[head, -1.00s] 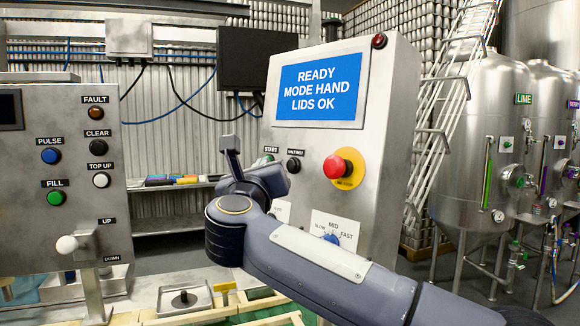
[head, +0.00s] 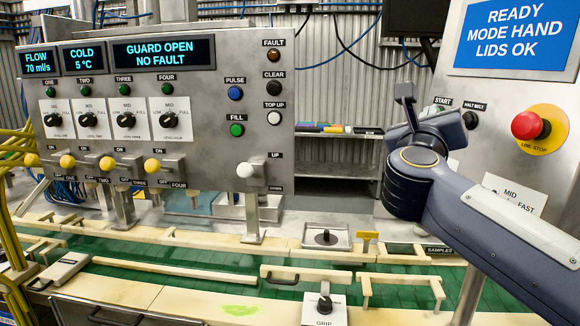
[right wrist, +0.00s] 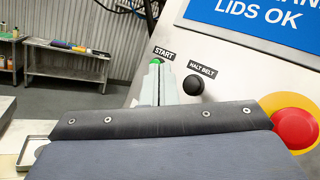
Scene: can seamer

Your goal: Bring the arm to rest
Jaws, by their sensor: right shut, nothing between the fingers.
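My right arm comes in from the right in the head view. Its gripper (head: 405,94) is up in front of the seamer's control panel (head: 470,95), just left of the START label. The right wrist view shows the fingers (right wrist: 155,75) closed together and empty, overlapping the green START button (right wrist: 165,53). I cannot tell whether they touch it. The black HALT BELT button (right wrist: 194,85) is just to the right of the fingers. My left gripper is not in view.
A red LINE STOP button (head: 527,125) is right of the gripper. The filler panel (head: 200,100) with knobs and yellow-tipped levers stands at left. Below runs a green belt (head: 200,280) with pale rails. A GRIP lever box (head: 324,308) is at the front.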

